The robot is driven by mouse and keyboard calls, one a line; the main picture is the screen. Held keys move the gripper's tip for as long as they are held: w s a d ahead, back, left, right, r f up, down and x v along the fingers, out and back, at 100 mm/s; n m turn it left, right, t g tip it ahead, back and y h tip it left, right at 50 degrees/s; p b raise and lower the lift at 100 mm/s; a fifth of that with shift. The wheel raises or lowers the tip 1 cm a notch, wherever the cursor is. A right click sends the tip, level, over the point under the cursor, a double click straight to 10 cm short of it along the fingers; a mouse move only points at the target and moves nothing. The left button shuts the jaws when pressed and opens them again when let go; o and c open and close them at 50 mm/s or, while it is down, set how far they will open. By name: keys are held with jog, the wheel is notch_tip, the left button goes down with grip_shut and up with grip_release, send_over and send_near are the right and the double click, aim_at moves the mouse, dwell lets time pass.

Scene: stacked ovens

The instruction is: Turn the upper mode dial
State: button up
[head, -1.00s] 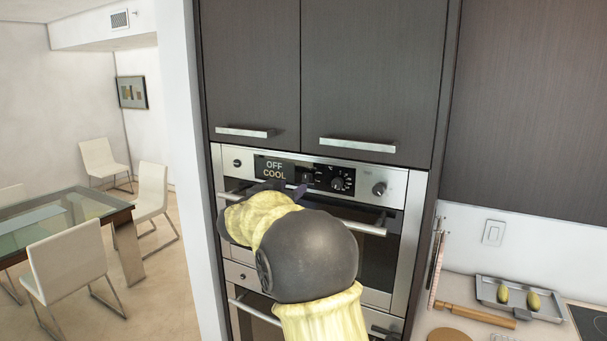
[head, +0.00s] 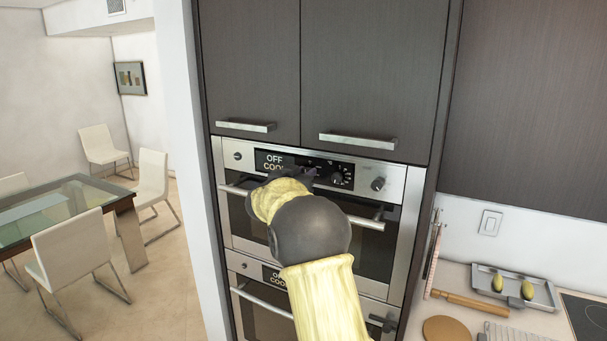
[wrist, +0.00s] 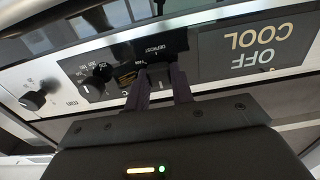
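The upper oven's control panel (head: 220,157) is silver with a black middle section. Its display (wrist: 250,48) reads OFF COOL, upside down in the wrist view. My gripper (wrist: 159,74) is at the panel beside this display, its two dark fingers apart. A small dark shape, possibly the mode dial, shows between the fingertips under a DEFROST label; the fingers hide most of it, and I cannot tell whether they touch it. A numbered black dial (head: 342,177) sits right of my gripper in the head view and also shows in the wrist view (wrist: 97,78).
The upper oven's handle (head: 366,222) runs below the panel, close under my gripper. A lower oven (head: 244,263) sits beneath. Dark cabinets (head: 380,70) are above. A counter with a tray (head: 481,280) is at right.

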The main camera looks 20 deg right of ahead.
jog(key=shift+c, duration=1.4)
jog(key=shift+m+b, duration=0.4)
jog(key=shift+m, duration=0.1)
jog(key=m+b, duration=0.5)
jog(key=m, duration=0.2)
jog(key=m+b, duration=0.5)
jog(key=m, duration=0.3)
jog(key=m+b, duration=0.5)
jog(key=m, duration=0.2)
jog(key=shift+f+m, duration=0.35)
jog(key=shift+m, duration=0.05)
jog(key=shift+b, duration=0.3)
jog(key=o, duration=1)
jog(key=shift+s+r, duration=0.1)
